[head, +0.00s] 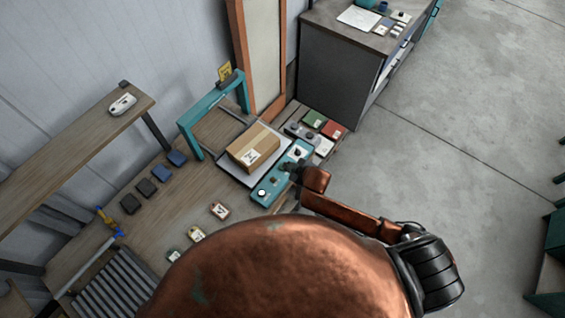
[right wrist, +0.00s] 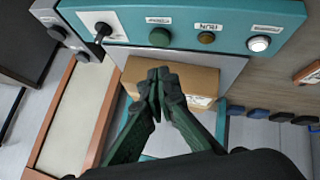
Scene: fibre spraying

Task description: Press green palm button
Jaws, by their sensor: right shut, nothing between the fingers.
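The green palm button (right wrist: 159,38) is a round dark green cap on a teal control panel (right wrist: 140,12) in the right wrist view. It sits between a black lever switch (right wrist: 102,31) and an amber button (right wrist: 206,38) near a RUN label. My right gripper (right wrist: 157,76) is shut and empty, its fingertips apart from the green button in the picture. My left gripper is not in view.
A white button (right wrist: 258,44) is on the panel's end. A cardboard box (head: 254,147) rests on a metal plate beside the panel, near a teal arch (head: 190,125). Red (head: 333,130) and green blocks lie beyond. Several dark blocks (head: 146,187) lie left on the bench.

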